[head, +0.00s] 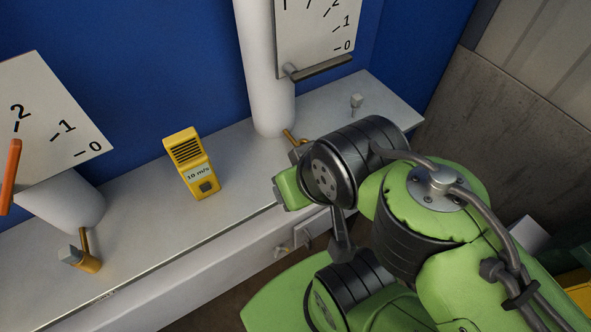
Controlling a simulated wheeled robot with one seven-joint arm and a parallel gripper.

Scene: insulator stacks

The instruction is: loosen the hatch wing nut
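A small metal fitting (283,250) sticks out from the front face of the bench, beside a pale square plate (313,230). It may be the hatch wing nut, but it is too small and partly shaded for me to tell its shape. My green and black arm reaches in from the lower right, its wrist above and just right of this fitting. The fingers of my gripper cannot be made out; my wrist and arm links hide that area. I cannot tell whether anything touches the fitting.
A yellow meter (191,163) reading 10 m/s stands on the grey bench top (140,211). Two scale boards, left (62,120) and right (318,32), stand by white posts. A brass tap (87,263) sits front left. A blue wall (120,60) closes the back.

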